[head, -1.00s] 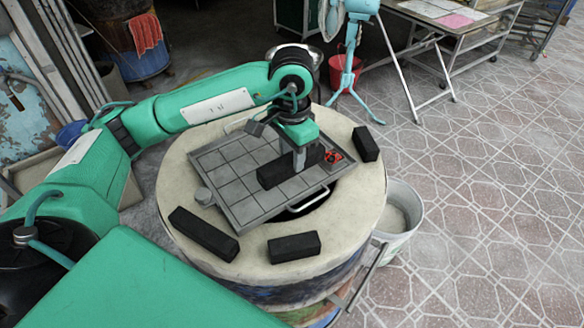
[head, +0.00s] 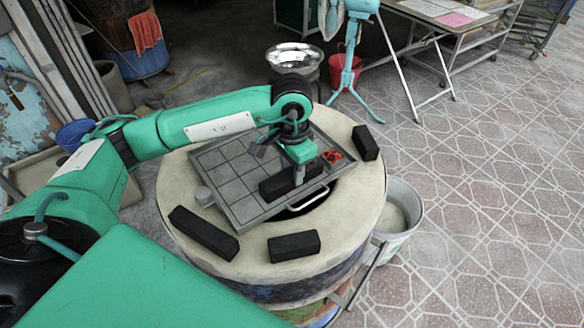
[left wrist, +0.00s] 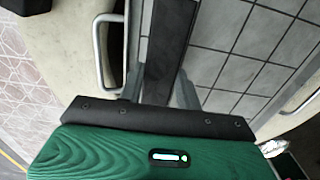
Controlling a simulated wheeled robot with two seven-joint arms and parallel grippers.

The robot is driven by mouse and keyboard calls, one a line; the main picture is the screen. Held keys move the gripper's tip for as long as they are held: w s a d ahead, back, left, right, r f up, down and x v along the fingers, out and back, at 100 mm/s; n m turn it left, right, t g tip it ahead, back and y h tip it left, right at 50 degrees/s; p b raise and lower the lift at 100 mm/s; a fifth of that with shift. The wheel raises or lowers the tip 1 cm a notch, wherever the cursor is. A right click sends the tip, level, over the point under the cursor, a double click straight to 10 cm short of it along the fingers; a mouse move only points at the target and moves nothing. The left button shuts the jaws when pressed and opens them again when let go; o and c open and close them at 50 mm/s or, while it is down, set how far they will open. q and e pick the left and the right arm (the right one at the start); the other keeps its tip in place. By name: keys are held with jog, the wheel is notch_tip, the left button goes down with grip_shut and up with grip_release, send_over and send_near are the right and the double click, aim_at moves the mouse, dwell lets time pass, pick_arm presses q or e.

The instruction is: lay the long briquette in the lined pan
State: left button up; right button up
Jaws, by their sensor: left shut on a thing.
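The lined pan (head: 222,165) is a flat grey tray with a grid of lines, lying on top of the round barrel oven. My left gripper (head: 298,176) points down over the pan's front right part and is shut on a long black briquette (head: 275,190). In the left wrist view the briquette (left wrist: 170,45) runs away between the two fingers (left wrist: 158,92), next to the pan's grid (left wrist: 235,55). The fingers hide its middle in the head view. I cannot tell whether its underside touches the pan. My right gripper is not in view.
Another long briquette (head: 203,233) and a shorter one (head: 293,246) lie on the oven's front rim (head: 250,262). One more (head: 365,143) lies at the right. A metal handle (head: 307,199) sticks out at the pan's front. A small red thing (head: 333,155) is at its right corner.

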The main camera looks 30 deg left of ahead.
aim_at(292, 172)
pick_arm(q)
jog(key=o, duration=0.8)
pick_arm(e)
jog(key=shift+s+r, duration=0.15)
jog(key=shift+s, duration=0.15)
pick_arm(q)
jog(key=shift+r, duration=0.1)
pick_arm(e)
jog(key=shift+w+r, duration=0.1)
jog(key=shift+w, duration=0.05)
pick_arm(q)
jog(key=shift+r, duration=0.25)
notch_tip(292, 172, up, 12)
jog(key=shift+f+b, duration=0.2)
jog(key=shift+b, duration=0.1)
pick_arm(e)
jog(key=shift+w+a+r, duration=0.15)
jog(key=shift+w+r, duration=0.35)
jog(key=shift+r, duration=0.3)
